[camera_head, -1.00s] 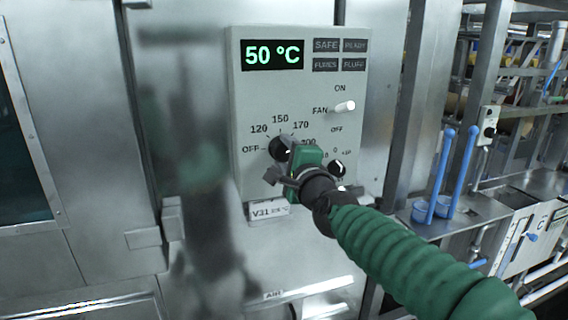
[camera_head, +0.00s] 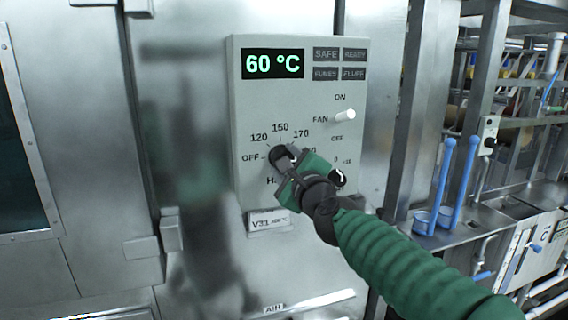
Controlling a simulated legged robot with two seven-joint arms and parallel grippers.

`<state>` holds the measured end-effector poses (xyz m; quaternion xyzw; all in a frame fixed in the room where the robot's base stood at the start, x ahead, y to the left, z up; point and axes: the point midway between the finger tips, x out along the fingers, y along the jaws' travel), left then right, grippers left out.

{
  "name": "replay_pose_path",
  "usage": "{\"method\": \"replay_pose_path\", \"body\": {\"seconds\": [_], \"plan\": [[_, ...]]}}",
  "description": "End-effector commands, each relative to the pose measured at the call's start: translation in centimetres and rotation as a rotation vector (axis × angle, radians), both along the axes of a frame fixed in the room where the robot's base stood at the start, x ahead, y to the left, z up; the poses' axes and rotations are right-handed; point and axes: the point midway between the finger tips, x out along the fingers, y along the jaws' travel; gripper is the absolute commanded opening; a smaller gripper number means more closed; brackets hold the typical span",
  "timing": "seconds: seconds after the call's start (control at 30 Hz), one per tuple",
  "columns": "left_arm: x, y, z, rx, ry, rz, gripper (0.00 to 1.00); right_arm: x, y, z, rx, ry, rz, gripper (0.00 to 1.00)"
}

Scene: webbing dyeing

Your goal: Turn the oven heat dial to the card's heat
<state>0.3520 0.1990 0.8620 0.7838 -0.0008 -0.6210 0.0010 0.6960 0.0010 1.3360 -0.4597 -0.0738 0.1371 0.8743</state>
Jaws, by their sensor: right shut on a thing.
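The oven heat dial (camera_head: 279,156) is a dark round knob on the grey control panel (camera_head: 245,110), with OFF, 120, 150 and 170 marked around it. A further mark at its right is partly hidden by my gripper. My right gripper (camera_head: 286,163) is shut on the dial, its green and dark body reaching in from the lower right. The dial's pointer is too covered to read. The display (camera_head: 272,65) reads 60 °C in green. My left gripper is out of view.
A white fan switch (camera_head: 345,115) sits right of the dial, between ON and OFF marks. A smaller dark knob (camera_head: 339,177) is close beside my right gripper. Unlit lamp labels are at the top right. Blue-handled ladles (camera_head: 458,185) stand by a sink at the right.

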Motion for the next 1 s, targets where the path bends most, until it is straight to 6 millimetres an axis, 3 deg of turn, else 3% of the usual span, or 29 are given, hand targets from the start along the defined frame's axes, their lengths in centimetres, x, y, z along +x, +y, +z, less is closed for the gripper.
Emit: {"method": "replay_pose_path", "body": {"seconds": [0.03, 0.2, 0.23, 0.37, 0.77, 0.87, 1.0], "plan": [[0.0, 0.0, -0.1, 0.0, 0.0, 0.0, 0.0, 0.1, 0.0, -0.8, 0.0, 0.013, 0.001, 0.06], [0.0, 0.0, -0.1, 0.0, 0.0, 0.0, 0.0, 0.2, 0.0, -0.9, -0.001, 0.015, 0.002, 0.06], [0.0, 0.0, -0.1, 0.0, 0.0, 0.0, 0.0, 0.2, 0.0, -0.9, -0.001, 0.016, 0.002, 0.5], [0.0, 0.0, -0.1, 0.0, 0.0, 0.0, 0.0, 0.1, 0.0, -0.8, -0.001, 0.014, 0.002, 0.67], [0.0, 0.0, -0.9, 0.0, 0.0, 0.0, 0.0, -0.8, -0.3, -0.5, -0.002, 0.003, 0.0, 0.68], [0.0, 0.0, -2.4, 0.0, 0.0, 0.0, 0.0, -2.6, -0.9, -0.9, -0.003, 0.001, -0.001, 0.68], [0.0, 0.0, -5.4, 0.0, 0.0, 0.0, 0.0, -6.5, -2.2, -1.3, -0.005, -0.001, -0.004, 0.68]]}}
